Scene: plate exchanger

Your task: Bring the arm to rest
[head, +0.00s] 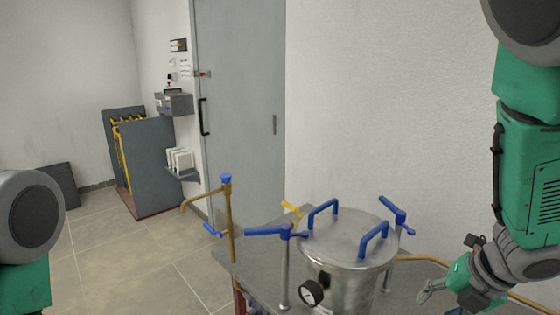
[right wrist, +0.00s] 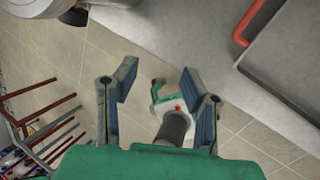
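My right arm comes down at the right side of the head view, beside the metal vessel. Its gripper (head: 430,290) hangs low there, partly cut off by the lower edge. In the right wrist view the right gripper (right wrist: 157,82) has its two fingers spread wide, with nothing held between them. A green and grey part with an orange button shows beyond the fingers; I cannot tell how far below it is. Of my left arm only a rounded grey and green link shows at the left edge of the head view; its gripper is out of the picture.
A steel vessel (head: 345,252) with blue handles and a gauge (head: 311,292) stands on a grey table (head: 258,272). A brass pipe (head: 231,215) rises at the table's left. A grey door (head: 240,110) is behind. Tiled floor (head: 115,260) lies open at left.

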